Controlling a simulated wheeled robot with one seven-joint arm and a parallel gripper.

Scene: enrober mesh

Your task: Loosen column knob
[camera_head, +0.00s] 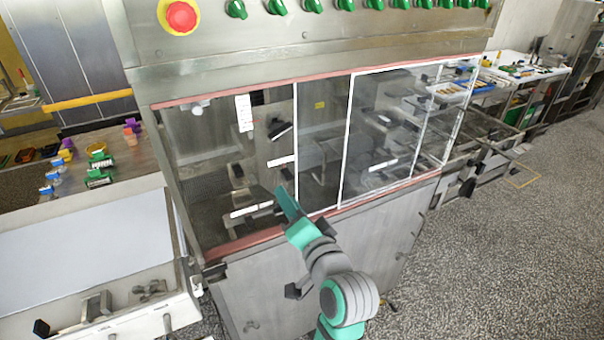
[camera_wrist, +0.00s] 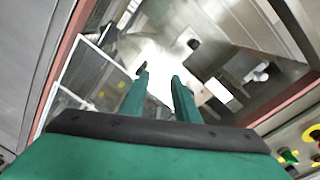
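I cannot tell for sure which part is the column knob. Inside the glass-fronted machine (camera_head: 330,140) are several dark fittings; one small black knob-like part (camera_wrist: 193,44) shows in the wrist view, beyond and to the right of my fingertips. Another small dark part (camera_wrist: 140,67) shows at the left fingertip; contact cannot be told. My gripper (camera_head: 286,200) reaches up to the machine's front, over the lower red edge. In the wrist view my gripper (camera_wrist: 160,78) has its two green fingers apart, with nothing seen between them.
White-framed glass panels (camera_head: 347,150) cover the front's right part. Above are green knobs (camera_head: 277,7) and a red emergency stop (camera_head: 182,17). A white belt table (camera_head: 85,245) stands at left. Speckled floor (camera_head: 480,260) is clear at right.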

